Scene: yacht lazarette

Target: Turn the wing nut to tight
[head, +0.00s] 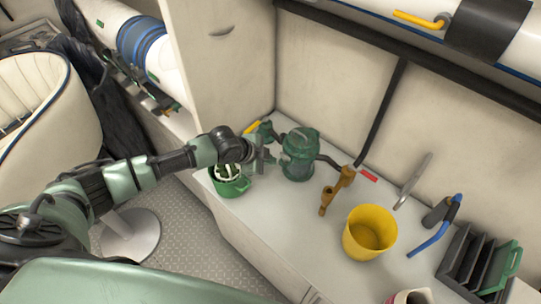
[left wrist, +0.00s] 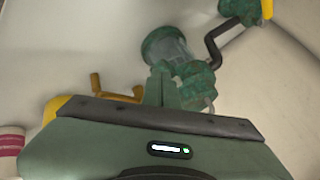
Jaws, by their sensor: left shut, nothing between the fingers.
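A green strainer-like body (head: 300,155) stands on the white counter against the back wall, with dark pipes on both sides. It also shows at the top of the left wrist view (left wrist: 168,45). My left gripper (head: 262,160) is just left of this body in the head view. Its fingers (left wrist: 162,88) are shut with nothing between them. A small green fitting (left wrist: 196,78) shows close beside the fingertips; I cannot tell whether they touch. I cannot make out the wing nut clearly. My right gripper is not in view.
A green pot (head: 230,187) with a white-ribbed item stands below my left wrist. An orange-brown fitting (head: 328,198), a yellow bucket (head: 362,247), a blue-handled tool (head: 440,228) and a dark rack (head: 462,258) stand to the right. A yellow-handled valve (head: 254,127) is behind my gripper.

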